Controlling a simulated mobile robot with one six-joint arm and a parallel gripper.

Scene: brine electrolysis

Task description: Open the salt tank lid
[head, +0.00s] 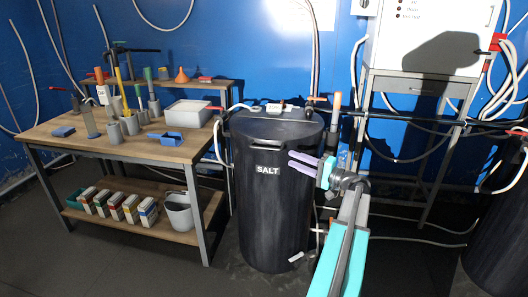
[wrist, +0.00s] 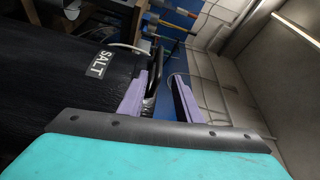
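The salt tank (head: 268,215) is a tall black cylinder with a white SALT label, standing upright near the middle of the head view. Its dark lid (head: 275,126) is on top and looks shut. My gripper (head: 290,159) is in front of the tank's upper right side, below the lid's rim, its two purple fingers apart and empty. In the wrist view my gripper (wrist: 166,72) shows a gap between the fingers. The tank (wrist: 60,90) fills the left there, and a dark curved bar (wrist: 154,72) shows near the left fingertip. I cannot tell whether they touch.
A wooden workbench (head: 145,145) with cups, tools and a white bin stands left of the tank. Thin pipes and valves (head: 285,107) run behind the lid. A white cabinet (head: 435,40) on a metal stand is at the right. Another dark tank (head: 498,235) is at the right edge.

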